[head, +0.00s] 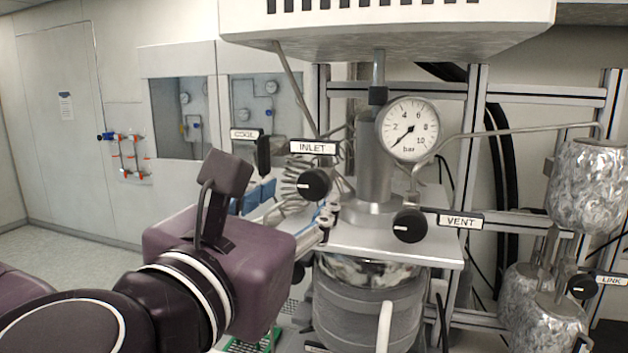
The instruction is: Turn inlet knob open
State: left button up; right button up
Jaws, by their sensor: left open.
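The inlet knob (314,184) is a round black knob below the white INLET label (313,147), left of the grey reactor column. My left gripper (328,222) reaches in from the left, with its fingers just below and slightly right of the inlet knob. The fingers look apart from the knob and hold nothing that I can see. Its purple wrist housing hides part of the fingers and the area behind. My right gripper does not show.
A pressure gauge (408,129) stands on the column, its needle at the low end. The vent knob (409,225) is right of my gripper, and a black COOL knob (262,155) is left. A metal vessel (368,305) hangs below the plate. Wrapped cylinders (588,185) stand at right.

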aim_at(311, 185)
pick_arm(q)
jog(key=p+x, duration=0.3)
jog(key=x, duration=0.4)
jog(key=shift+p, duration=0.4)
jog(key=shift+w+d+f, duration=0.1)
jog(key=shift+w, duration=0.15)
jog(key=shift+c, duration=0.5)
jog(key=c, duration=1.1)
